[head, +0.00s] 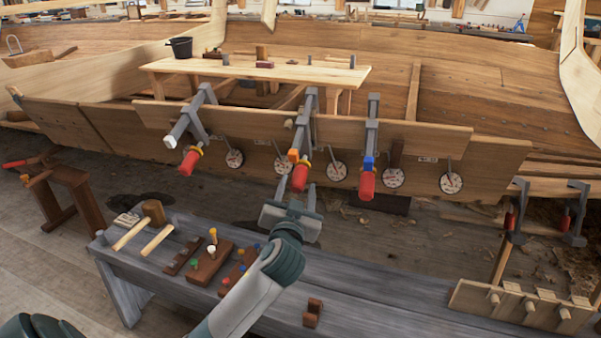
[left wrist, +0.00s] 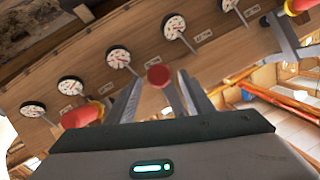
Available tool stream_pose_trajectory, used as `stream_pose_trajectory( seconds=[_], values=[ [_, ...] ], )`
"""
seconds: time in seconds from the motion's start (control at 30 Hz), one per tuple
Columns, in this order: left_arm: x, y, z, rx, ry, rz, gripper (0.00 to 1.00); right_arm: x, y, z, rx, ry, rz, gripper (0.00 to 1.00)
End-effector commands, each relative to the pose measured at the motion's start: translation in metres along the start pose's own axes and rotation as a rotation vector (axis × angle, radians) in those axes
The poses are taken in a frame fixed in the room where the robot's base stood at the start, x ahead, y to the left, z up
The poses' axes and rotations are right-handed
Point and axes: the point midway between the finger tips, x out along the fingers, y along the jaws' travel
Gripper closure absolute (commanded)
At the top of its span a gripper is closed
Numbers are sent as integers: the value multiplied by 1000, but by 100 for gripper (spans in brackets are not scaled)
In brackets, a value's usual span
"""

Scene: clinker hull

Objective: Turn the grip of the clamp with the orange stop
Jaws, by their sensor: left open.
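The clamp with the orange stop (head: 293,155) is the middle one of three grey clamps on the hull plank. Its red grip (head: 300,177) hangs at the lower end, below a yellow collar. My left gripper (head: 295,196) is open just below this grip, its fingers pointing up at it. In the left wrist view a round red grip end (left wrist: 158,75) shows between the two open fingers (left wrist: 160,88); I cannot tell whether it is inside the tips or beyond them, and no contact is visible. The orange stop is hidden there. My right gripper is out of view.
A clamp with a white stop (head: 171,141) stands to the left, one with a blue stop (head: 368,163) to the right. Several white dials (head: 337,172) line the plank. Below, a grey bench (head: 375,290) carries a mallet (head: 153,212) and wooden blocks (head: 210,266).

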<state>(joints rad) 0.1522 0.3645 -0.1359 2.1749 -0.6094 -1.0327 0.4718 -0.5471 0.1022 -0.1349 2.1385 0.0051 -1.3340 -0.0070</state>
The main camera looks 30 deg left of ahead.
Motion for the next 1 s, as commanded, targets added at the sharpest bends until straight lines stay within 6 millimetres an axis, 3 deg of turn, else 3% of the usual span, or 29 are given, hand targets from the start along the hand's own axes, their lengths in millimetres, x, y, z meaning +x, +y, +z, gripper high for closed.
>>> stream_pose_trajectory(
  seconds=[0.2,0.4,0.87,0.9,1.0],
  values=[
    [40,-1,0,3,0,-2,52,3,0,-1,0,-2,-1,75],
    [65,0,0,1,0,-1,52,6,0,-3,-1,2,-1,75],
    [76,0,0,0,0,0,52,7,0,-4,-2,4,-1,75],
    [76,0,0,0,0,0,55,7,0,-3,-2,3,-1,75],
    [75,0,0,0,0,0,78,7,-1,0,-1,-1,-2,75]
  ],
)
